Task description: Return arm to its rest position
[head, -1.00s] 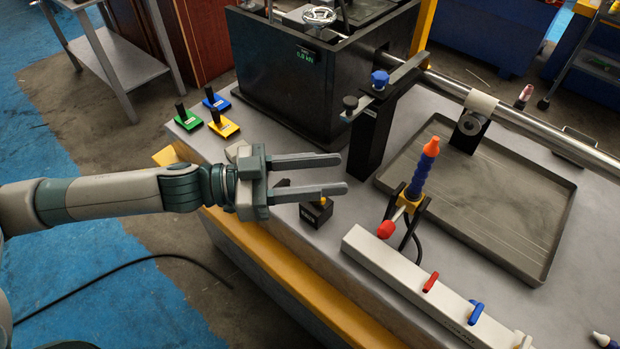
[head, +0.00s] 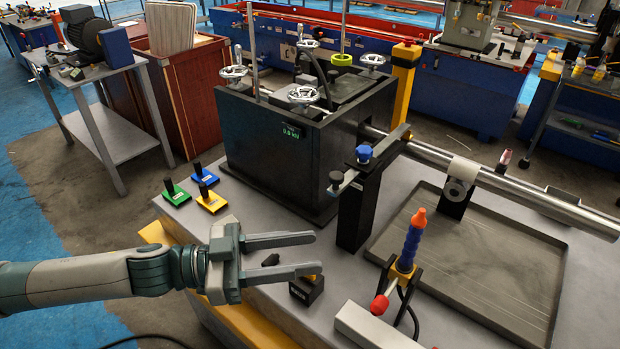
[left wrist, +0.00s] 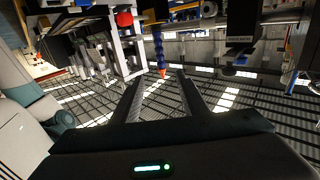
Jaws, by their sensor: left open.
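My left arm comes in from the left in the head view. My left gripper (head: 296,254) is open, with its two fingers apart and nothing between them. It is above the front left part of the grey bench top (head: 310,318). A small black block with a yellow top (head: 307,290) sits on the bench just by the lower fingertip. In the left wrist view the two fingers (left wrist: 162,92) are also spread and empty. My right gripper is not in view.
A black machine box (head: 290,160) with handwheels stands behind the gripper. A black post (head: 357,210) with a blue knob is to the right. Beyond are a metal tray (head: 470,265), an orange-tipped blue nozzle (head: 411,245) and a steel tube (head: 540,203).

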